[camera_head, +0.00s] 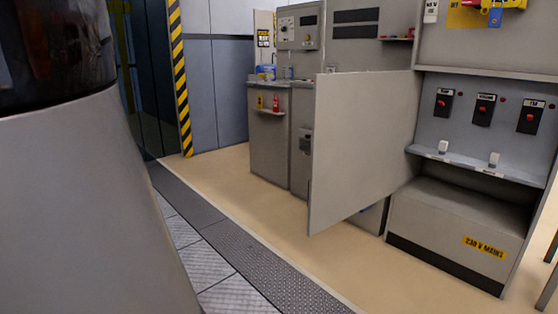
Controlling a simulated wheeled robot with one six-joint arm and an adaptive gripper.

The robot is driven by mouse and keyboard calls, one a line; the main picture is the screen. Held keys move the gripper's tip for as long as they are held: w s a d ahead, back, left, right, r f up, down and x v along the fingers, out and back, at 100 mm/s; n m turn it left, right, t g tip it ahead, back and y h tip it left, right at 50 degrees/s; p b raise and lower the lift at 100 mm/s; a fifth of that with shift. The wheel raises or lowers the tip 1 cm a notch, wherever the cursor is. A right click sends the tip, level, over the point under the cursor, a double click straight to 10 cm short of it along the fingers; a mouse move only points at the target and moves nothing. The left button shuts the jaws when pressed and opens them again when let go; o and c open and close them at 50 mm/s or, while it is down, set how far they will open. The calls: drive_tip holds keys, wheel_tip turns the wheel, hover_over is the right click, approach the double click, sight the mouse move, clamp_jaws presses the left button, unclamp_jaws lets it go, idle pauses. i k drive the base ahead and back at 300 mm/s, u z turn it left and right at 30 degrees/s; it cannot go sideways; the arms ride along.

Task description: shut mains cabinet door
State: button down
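The mains cabinet (455,205) stands at the right, with a yellow "230 V MAINS" label (485,246) low on its front. Its door appears to be the plain grey panel (365,140), which stands wide open and juts out to the left of the cabinet. The panel's right edge meets the cabinet's left side, and its free edge is at the left. The open recess shows three black switches with red knobs (483,109) above a ledge with two small white objects (468,152). My gripper is not in view. A large grey curved part of mine fills the left side.
Grey control cabinets (270,140) stand behind the door, with a small red item (276,104) on a shelf. A yellow-black striped post (179,75) is at the back left. Beige floor (245,205) is clear in front of the door, beside a dark grated strip (235,255).

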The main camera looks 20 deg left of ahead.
sight(359, 120)
drive_tip(key=u, duration=0.75)
drive_tip(key=i, duration=1.4)
drive_tip(key=z, duration=0.25)
